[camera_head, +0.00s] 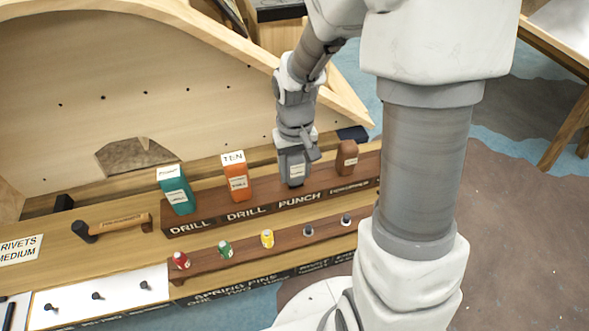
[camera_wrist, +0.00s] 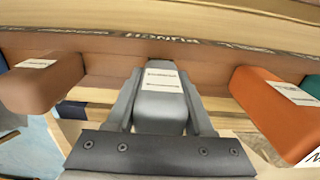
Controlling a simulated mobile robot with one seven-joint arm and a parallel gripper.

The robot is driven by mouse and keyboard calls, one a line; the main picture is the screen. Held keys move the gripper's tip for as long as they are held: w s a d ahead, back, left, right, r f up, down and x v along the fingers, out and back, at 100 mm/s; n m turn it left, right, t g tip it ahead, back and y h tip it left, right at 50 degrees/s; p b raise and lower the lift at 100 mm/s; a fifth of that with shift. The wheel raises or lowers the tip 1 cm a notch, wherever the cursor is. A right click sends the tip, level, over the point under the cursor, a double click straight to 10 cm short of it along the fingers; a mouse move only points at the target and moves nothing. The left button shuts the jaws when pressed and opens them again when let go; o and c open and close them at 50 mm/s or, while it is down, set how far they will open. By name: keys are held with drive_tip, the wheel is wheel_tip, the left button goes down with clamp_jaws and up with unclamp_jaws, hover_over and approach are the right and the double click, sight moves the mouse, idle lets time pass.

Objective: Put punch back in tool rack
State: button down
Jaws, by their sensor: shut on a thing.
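The punch (camera_wrist: 162,100) is a grey block-shaped tool with a white label. In the wrist view it sits between the two fingers of my gripper (camera_wrist: 160,105), which is shut on it. In the head view the punch (camera_head: 296,174) is at the rack slot marked PUNCH, below my gripper (camera_head: 297,155). The tool rack (camera_head: 265,208) is a long dark brown block with lettering on its front. The punch appears upright at the rack; its lower end is hidden, so I cannot tell how deep it sits.
A teal drill (camera_head: 175,190) and an orange drill (camera_head: 236,182) stand in the rack to the left. A brown tool (camera_head: 347,158) stands to the right. A hammer (camera_head: 112,226) lies at the left. Coloured spring pins (camera_head: 224,249) stand in a lower strip in front.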

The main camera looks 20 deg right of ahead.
drive_tip(key=shift+f+b, duration=0.3)
drive_tip(key=shift+f, duration=0.05)
drive_tip(key=shift+c, duration=1.4)
unclamp_jaws()
wheel_tip(320, 180, up, 13)
drive_tip(key=p, duration=0.3)
drive_tip(key=shift+f+p, duration=0.1)
drive_tip(key=shift+p, duration=0.25)
drive_tip(key=s+r+t, duration=0.5)
drive_tip(key=s+r, duration=0.6)
drive_tip(key=s, duration=0.2)
drive_tip(key=shift+s+r+t, duration=0.3)
drive_tip(key=shift+s+r, duration=0.05)
